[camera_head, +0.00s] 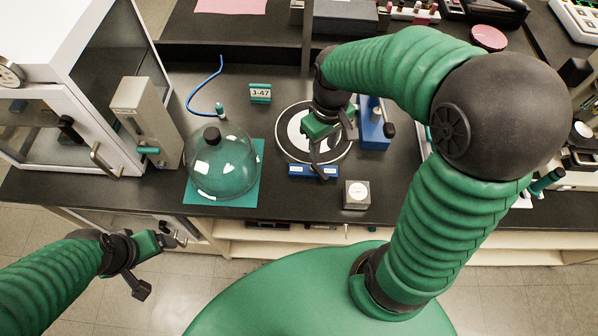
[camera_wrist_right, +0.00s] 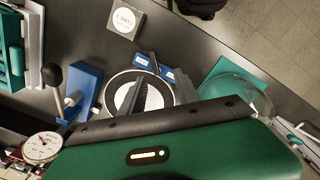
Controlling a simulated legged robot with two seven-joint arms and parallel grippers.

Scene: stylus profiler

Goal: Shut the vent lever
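No part is marked as the vent lever. A grey upright unit (camera_head: 146,120) at the left carries a short teal lever (camera_head: 148,150) low on its front. A blue block (camera_head: 372,135) right of the round stage has a lever with a black knob (camera_head: 389,130), seen also in the right wrist view (camera_wrist_right: 53,74). I cannot tell which is the vent lever. My left gripper (camera_head: 158,265) is open and empty, in front of the bench edge.
A clear glass dome (camera_head: 222,165) stands on a teal mat (camera_head: 250,188) between the grey unit and the stage. A blue hose (camera_head: 195,92) lies behind it. A small grey block (camera_head: 356,195) sits near the front edge, and a white cabinet (camera_head: 75,45) is at left.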

